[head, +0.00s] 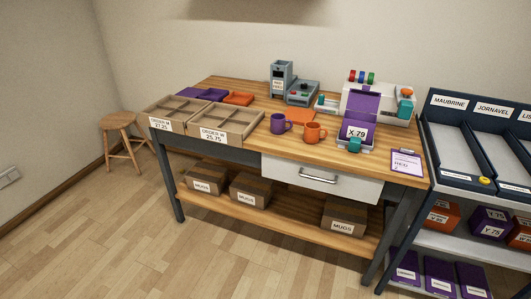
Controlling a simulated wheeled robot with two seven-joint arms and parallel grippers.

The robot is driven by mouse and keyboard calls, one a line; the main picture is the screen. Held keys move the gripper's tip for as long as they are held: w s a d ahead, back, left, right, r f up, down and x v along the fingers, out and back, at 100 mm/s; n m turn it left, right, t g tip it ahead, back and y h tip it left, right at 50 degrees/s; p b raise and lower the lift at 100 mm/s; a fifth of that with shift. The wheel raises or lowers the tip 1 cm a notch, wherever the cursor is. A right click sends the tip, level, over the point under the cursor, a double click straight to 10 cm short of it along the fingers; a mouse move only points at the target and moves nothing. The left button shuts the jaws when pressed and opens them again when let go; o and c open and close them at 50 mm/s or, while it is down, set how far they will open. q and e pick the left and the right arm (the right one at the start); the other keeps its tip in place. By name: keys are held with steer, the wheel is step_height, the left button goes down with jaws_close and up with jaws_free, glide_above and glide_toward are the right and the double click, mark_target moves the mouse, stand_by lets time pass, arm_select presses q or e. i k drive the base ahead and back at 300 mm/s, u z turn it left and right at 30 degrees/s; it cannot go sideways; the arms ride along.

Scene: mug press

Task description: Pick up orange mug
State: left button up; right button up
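The orange mug (314,132) stands upright on the wooden workbench (260,141), near its front edge. A purple mug (279,123) stands just to its left, with a small gap between them. To the right of the orange mug is a white and purple press (372,104) with a label reading X 79. Neither of my grippers shows in the head view, and nothing is touching the orange mug.
Two divided cardboard trays (229,122) with order labels sit at the bench's left front. A grey-blue device (283,80) stands behind the mugs. Cardboard boxes (345,215) marked MUGS lie on the lower shelf. A rack (465,146) stands at right; floor in front is clear.

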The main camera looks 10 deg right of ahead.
mark_target(316, 133)
steer(key=z, duration=1)
steer(key=i, duration=1.05)
steer(key=u, duration=0.05)
